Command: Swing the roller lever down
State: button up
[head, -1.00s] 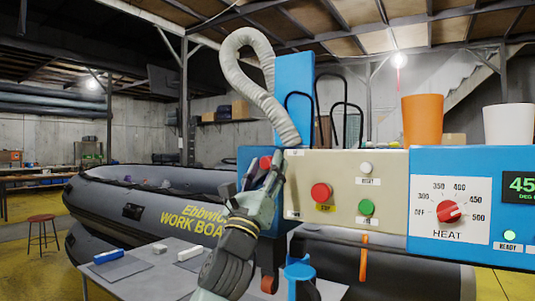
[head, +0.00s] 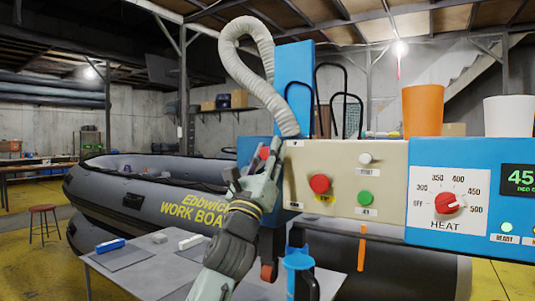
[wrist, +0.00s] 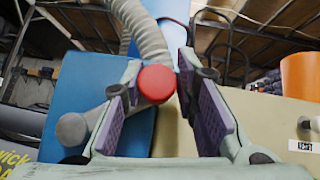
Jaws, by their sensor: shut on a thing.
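The roller lever (wrist: 72,128) has a grey hub and arm on the blue housing, with a red round knob (wrist: 156,84) at its end. In the wrist view the knob sits between the purple-padded fingers of my gripper (wrist: 153,95), which is shut on the lever. In the head view my gripper (head: 254,172) is at the left end of the beige control panel (head: 340,195). The red knob (head: 264,153) shows just above and behind the fingers. The rest of the lever is hidden there by my gripper.
The panel carries a red stop button (head: 319,184) and a green button (head: 365,198), right of my gripper. A blue heat unit (head: 480,190) adjoins it, with orange (head: 422,108) and white cups on top. A ribbed hose (head: 262,85) hangs above. A grey table (head: 160,260) stands lower left.

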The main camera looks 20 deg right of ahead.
jog(key=shift+w+a, duration=0.1)
grip_shut()
jog(key=shift+f+m, duration=0.15)
jog(key=shift+m, duration=0.15)
notch_tip(320, 180, down, 10)
jog(key=m+g+h+b, duration=0.3)
jog(key=m+g+b, duration=0.4)
jog(key=m+g, duration=1.3)
jog(key=shift+m+g+h, duration=0.4)
jog(key=shift+m, duration=2.4)
jog(key=shift+w+a, duration=0.1)
